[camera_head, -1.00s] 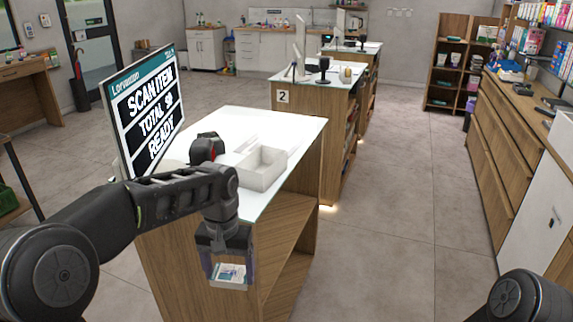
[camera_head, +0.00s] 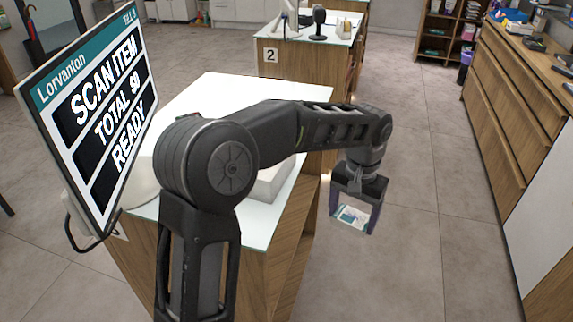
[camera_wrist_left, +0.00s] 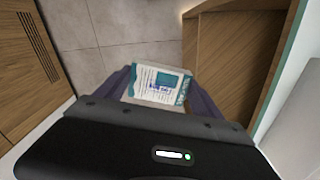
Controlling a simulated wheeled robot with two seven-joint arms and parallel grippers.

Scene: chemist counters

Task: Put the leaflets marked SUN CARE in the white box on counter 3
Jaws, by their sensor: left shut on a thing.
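My left gripper (camera_head: 356,212) is shut on a small stack of leaflets (camera_head: 351,216), white with teal parts. It holds them over the floor, to the right of the near counter (camera_head: 215,95). In the left wrist view the leaflets (camera_wrist_left: 157,84) sit between the two fingers; their print is too small to read. The white box (camera_head: 272,184) stands on the near counter's white top, mostly hidden behind my left arm. The gripper is apart from it, to its right. My right gripper is out of view.
A till screen (camera_head: 100,105) reading SCAN ITEM stands at the near counter's left. Another counter marked 2 (camera_head: 271,56) stands behind. Wooden drawers (camera_head: 515,85) line the right side. The floor (camera_head: 420,180) between is clear.

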